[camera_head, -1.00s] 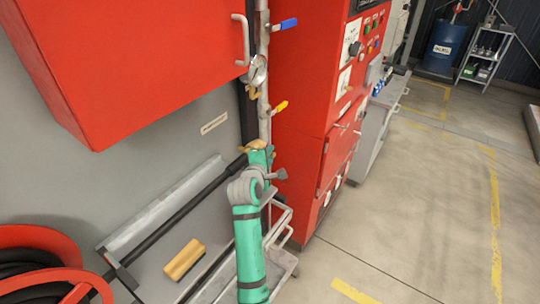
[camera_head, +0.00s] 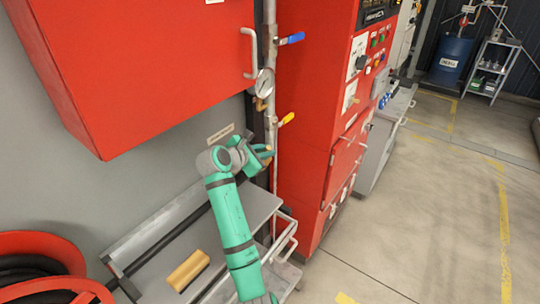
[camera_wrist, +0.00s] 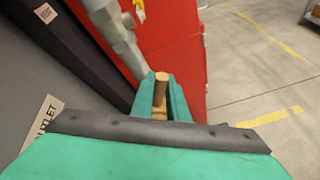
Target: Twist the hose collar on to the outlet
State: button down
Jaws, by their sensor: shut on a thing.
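My gripper (camera_head: 266,153) is beside the vertical pipe, below the gauge. In the wrist view its green fingers (camera_wrist: 160,98) are shut on a brass cylindrical piece, which looks like the hose collar (camera_wrist: 160,86); its tip also shows in the head view (camera_head: 268,148). A brass fitting on the pipe, probably the outlet (camera_head: 262,104), is above the gripper and apart from it. Brass also shows at the top of the wrist view (camera_wrist: 138,8). A label reading "OUTLET" (camera_wrist: 42,122) is on the grey wall. Whether a hose joins the held piece is hidden.
The pipe (camera_head: 271,135) carries a gauge (camera_head: 265,83), a blue lever (camera_head: 290,39) and a yellow lever (camera_head: 287,119). A red cabinet (camera_head: 150,70) overhangs at left; a red panel (camera_head: 305,150) stands right. A yellow block (camera_head: 188,271) lies on the grey bench.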

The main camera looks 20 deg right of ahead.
jog(key=shift+w+a+r+n+g+h, duration=0.2)
jog(key=shift+w+a+n+g+h, duration=0.15)
jog(key=shift+w+n+g, duration=0.2)
jog(key=shift+s+d, duration=0.1)
jog(key=shift+d, duration=0.05)
jog(key=c, duration=1.7)
grip_release()
jog(key=shift+a, duration=0.2)
jog(key=shift+c, duration=0.2)
jog(key=shift+a, duration=0.1)
jog(key=v, duration=1)
jog(key=shift+s+a+r, duration=0.2)
jog(key=shift+s+a, duration=0.05)
jog(key=shift+s, duration=0.05)
jog(key=shift+w, duration=0.1)
